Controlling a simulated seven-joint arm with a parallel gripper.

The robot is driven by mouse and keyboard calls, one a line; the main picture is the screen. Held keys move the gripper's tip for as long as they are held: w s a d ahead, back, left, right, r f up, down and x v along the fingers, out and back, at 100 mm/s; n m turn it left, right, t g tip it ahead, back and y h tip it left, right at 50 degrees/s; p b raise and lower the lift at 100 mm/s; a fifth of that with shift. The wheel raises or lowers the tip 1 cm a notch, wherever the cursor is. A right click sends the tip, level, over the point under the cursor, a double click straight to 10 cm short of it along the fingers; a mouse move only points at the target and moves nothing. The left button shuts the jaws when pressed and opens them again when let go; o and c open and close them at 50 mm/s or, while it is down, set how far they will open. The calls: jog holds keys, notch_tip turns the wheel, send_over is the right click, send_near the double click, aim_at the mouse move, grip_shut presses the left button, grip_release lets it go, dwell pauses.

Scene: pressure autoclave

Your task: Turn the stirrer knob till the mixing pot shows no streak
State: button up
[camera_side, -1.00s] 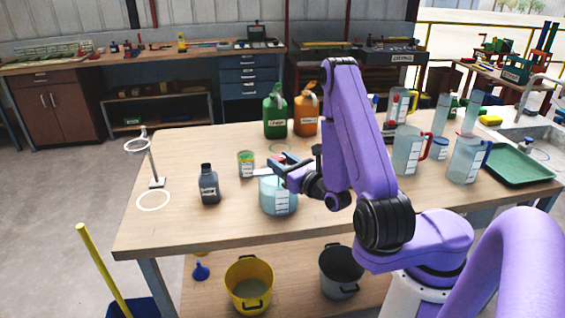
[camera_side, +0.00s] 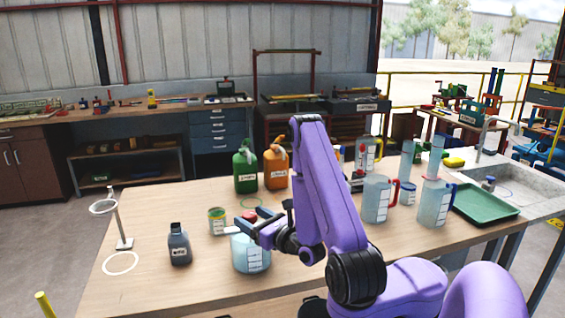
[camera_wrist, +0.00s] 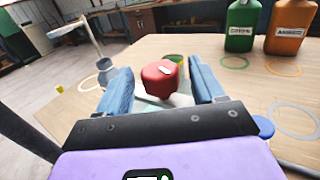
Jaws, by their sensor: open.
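The mixing pot (camera_side: 251,258) is a pale blue translucent vessel with a white scale label, on the front part of the wooden table. My gripper (camera_side: 254,222) is just above it. In the wrist view, a red knob (camera_wrist: 160,80) with a white mark on top sits between the two blue fingers of my gripper (camera_wrist: 159,66). The fingers are open, with a visible gap on each side of the knob. The side view does not show clearly how the knob sits on the pot. Whether the pot's contents have a streak cannot be told.
A dark bottle (camera_side: 179,246) and a small green-labelled can (camera_side: 217,222) stand left of the pot. Green (camera_side: 245,172) and orange (camera_side: 275,167) jugs stand behind. Measuring jugs (camera_side: 376,200) and a green tray (camera_side: 484,202) are at right. A ring stand (camera_side: 124,243) is at far left.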

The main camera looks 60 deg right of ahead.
jog(key=shift+d+y, duration=0.1)
jog(key=shift+y, duration=0.2)
jog(key=shift+d+n+y, duration=0.2)
jog(key=shift+n+y, duration=1.25)
jog(key=shift+y, duration=0.65)
jog(key=shift+d+n+y, duration=0.15)
jog(key=shift+n+y, duration=1.3)
jog(key=shift+y, duration=0.65)
jog(key=n+g+y, duration=0.1)
jog(key=n+y, duration=0.1)
jog(key=y, duration=0.1)
jog(key=n+g+y, duration=0.3)
jog(key=n+y, duration=0.1)
jog(key=y, duration=0.1)
jog(key=shift+w+d+n+g+y, duration=0.25)
jog(key=shift+d+n+g+y, duration=0.05)
jog(key=shift+d+g, duration=0.1)
jog(key=v, duration=1.7)
notch_tip(320, 180, up, 24)
jog(key=w+m, duration=0.1)
jog(key=m, duration=1.6)
jog(key=w+a+m+g, duration=0.1)
jog(key=m, duration=1.7)
jog(key=shift+w+a+r+y, duration=0.2)
jog(key=shift+w+a+y, duration=0.1)
jog(key=shift+w+y, duration=0.1)
